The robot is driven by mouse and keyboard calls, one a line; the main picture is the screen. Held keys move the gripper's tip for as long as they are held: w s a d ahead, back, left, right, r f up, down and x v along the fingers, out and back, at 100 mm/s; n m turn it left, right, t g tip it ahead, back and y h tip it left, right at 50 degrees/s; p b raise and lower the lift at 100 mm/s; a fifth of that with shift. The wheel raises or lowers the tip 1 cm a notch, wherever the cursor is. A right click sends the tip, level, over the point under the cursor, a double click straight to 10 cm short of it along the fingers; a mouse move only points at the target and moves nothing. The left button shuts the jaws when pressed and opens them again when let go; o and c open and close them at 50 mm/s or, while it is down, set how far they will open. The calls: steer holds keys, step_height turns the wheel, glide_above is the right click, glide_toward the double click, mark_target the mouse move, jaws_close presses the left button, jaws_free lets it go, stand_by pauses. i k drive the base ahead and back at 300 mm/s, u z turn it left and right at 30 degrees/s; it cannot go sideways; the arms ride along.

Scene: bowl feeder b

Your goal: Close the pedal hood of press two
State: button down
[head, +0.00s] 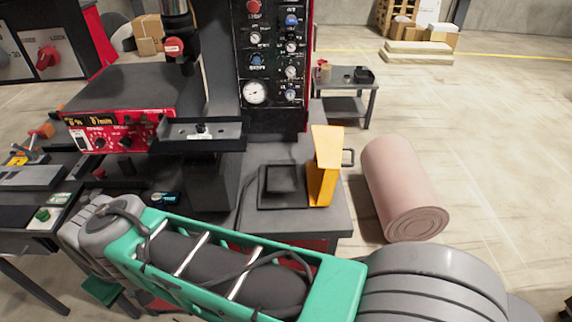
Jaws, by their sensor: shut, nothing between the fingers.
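The yellow pedal hood (323,166) stands upright and open in the head view, on the right side of the grey bench top. My green and grey arm crosses the foreground from the lower right to the left. My gripper is not in view.
A red control box (120,131) and a dark shelf tray (200,135) stand left of the pedal. A pink roll (403,188) lies on the floor right of the bench. A small grey table (345,92) stands behind. The floor at the far right is clear.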

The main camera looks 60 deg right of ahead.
mark_target(323, 173)
steer(key=u, duration=0.2)
steer(key=k, duration=1.35)
steer(key=z, duration=1.8)
steer(key=i, duration=0.45)
steer(key=z, duration=0.05)
steer(key=k, duration=0.45)
steer(key=u, duration=0.7)
steer(key=i, duration=0.8)
